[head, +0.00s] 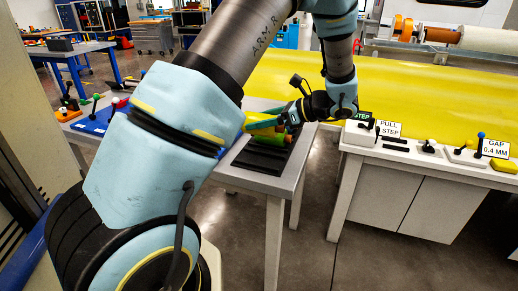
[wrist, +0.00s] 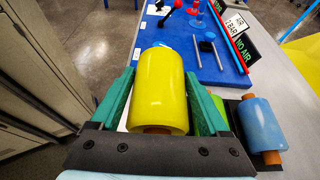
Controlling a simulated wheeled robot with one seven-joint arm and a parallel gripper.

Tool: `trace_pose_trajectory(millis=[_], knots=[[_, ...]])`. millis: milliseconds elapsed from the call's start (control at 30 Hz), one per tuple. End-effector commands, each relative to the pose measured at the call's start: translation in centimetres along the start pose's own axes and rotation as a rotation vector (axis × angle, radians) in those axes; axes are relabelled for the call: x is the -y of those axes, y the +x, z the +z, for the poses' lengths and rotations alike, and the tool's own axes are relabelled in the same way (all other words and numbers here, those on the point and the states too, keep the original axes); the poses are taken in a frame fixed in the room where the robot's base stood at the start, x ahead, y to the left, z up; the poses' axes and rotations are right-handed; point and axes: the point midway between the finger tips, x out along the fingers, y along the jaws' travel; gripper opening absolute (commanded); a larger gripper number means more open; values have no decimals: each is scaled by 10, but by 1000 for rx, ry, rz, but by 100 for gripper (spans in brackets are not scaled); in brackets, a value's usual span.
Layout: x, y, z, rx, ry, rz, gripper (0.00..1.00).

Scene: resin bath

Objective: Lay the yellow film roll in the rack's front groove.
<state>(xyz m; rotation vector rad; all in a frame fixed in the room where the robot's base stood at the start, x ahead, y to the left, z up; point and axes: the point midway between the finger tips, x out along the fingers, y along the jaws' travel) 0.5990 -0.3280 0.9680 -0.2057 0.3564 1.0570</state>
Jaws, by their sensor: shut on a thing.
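The yellow film roll (wrist: 160,88) is in the wrist view, with a brown core end toward the camera. My gripper (wrist: 159,74) is shut on it, one green finger on each side. In the head view my gripper (head: 268,122) is above the black rack (head: 262,157), and a bit of yellow shows by its fingers. In the wrist view the rack (wrist: 234,112) is to the right of the held roll, partly hidden by my gripper. A green roll (wrist: 218,115) and a blue roll (wrist: 263,124) lie on it. I cannot tell which groove is the front one.
The rack stands on a grey table (head: 240,178). A long yellow sheet (head: 420,95) and a white bench (head: 440,165) with labelled controls are at the right.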

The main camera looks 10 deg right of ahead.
Motion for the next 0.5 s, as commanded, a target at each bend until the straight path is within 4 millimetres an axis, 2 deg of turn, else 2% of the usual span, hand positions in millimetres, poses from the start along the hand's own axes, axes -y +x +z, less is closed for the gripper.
trace_pose_trajectory(millis=[133, 367, 500], knots=[[0, 11, -24, 1, 4, 3, 1], [0, 20, -45, 1, 3, 2, 1], [0, 27, -64, 0, 2, 1, 1]])
